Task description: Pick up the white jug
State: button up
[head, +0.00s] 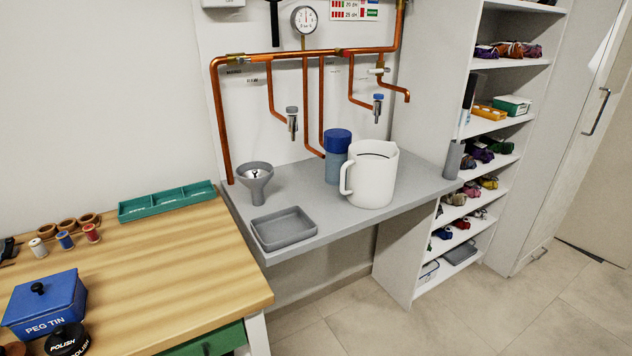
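The white jug (374,178) stands upright on the right part of the grey wall shelf (330,215). Its handle (346,178) points to the left in the picture. Its rim is open at the top, and a dark line shows inside; the contents cannot be made out. My gripper is not in this view.
A blue filter vessel (337,152) stands just behind and left of the jug. A grey funnel (255,182) and a grey tray (284,229) are on the shelf's left. Copper pipes (300,55) and taps hang above. A wooden bench (150,265) stands left; an open shelving unit (430,130) is right.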

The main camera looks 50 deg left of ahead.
aim_at(371, 165)
jog(key=u, duration=1.5)
jog(key=i+l, duration=0.2)
jog(key=i, duration=0.2)
jog(key=i+l, duration=0.2)
jog(key=i, duration=0.2)
jog(key=i+l+z, duration=0.1)
jog(key=i, duration=0.3)
jog(key=l, duration=0.1)
